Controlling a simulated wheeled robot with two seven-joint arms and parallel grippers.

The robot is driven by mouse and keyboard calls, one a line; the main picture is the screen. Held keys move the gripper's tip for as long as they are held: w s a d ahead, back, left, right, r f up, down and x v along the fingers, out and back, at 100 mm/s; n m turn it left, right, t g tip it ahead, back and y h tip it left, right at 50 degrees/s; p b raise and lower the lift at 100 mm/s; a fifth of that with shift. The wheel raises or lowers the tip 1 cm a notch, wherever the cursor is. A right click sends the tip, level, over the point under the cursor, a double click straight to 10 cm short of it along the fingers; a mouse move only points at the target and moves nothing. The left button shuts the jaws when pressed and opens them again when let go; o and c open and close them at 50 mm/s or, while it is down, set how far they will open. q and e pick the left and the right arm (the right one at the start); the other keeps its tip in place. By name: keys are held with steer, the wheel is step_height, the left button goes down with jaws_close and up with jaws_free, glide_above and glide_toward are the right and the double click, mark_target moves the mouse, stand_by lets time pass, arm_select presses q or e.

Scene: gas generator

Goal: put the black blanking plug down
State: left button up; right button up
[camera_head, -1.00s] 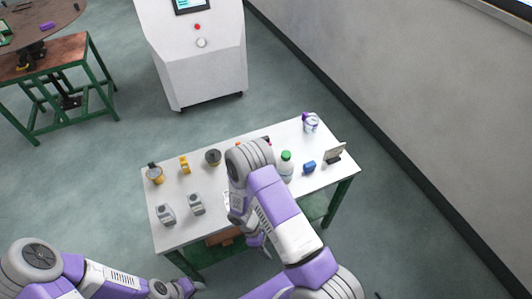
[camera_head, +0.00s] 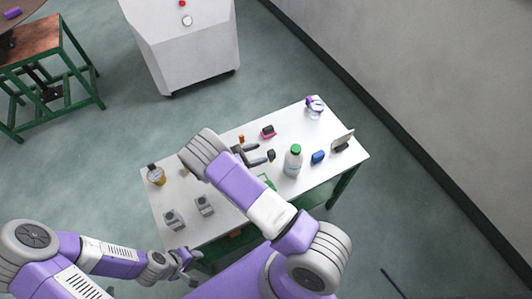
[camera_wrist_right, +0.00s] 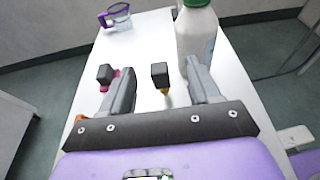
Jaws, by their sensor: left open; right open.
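A small black block with a brass-yellow lower part, which looks like the black blanking plug (camera_wrist_right: 160,73), shows in the right wrist view between and just beyond my right fingers. It appears upright on the white table. In the head view the plug (camera_head: 271,156) is a dark spot at the tips of my right gripper (camera_head: 259,154). The right gripper (camera_wrist_right: 163,90) is open, with a gap on both sides of the plug. My left gripper (camera_head: 185,265) is open and empty off the table's near left edge.
A white bottle with a green cap (camera_head: 293,160) stands close to my right finger. A black-and-pink piece (camera_head: 268,131) and an orange piece (camera_head: 241,139) are nearby. A blue block (camera_head: 318,157), a purple-handled jug (camera_head: 315,106) and grey blocks (camera_head: 204,205) stand on the white table (camera_head: 228,228).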

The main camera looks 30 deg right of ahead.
mark_target(268, 154)
steer(key=f+b, duration=0.1)
steer(key=f, duration=0.1)
steer(key=w+f+b, duration=0.1)
steer(key=shift+f, duration=0.35)
steer(key=shift+d+f+b, duration=0.1)
steer(key=shift+d+b, duration=0.1)
steer(key=shift+b, duration=0.1)
steer(key=shift+x, duration=0.8)
steer(key=x, duration=0.5)
steer(key=shift+s+d+f, duration=0.15)
steer(key=shift+d+f, duration=0.05)
steer(key=shift+d, duration=0.05)
arm_select(q)
steer(key=f, duration=0.2)
steer(key=w+f, duration=0.1)
steer(key=shift+f, duration=0.35)
arm_select(e)
jaws_close()
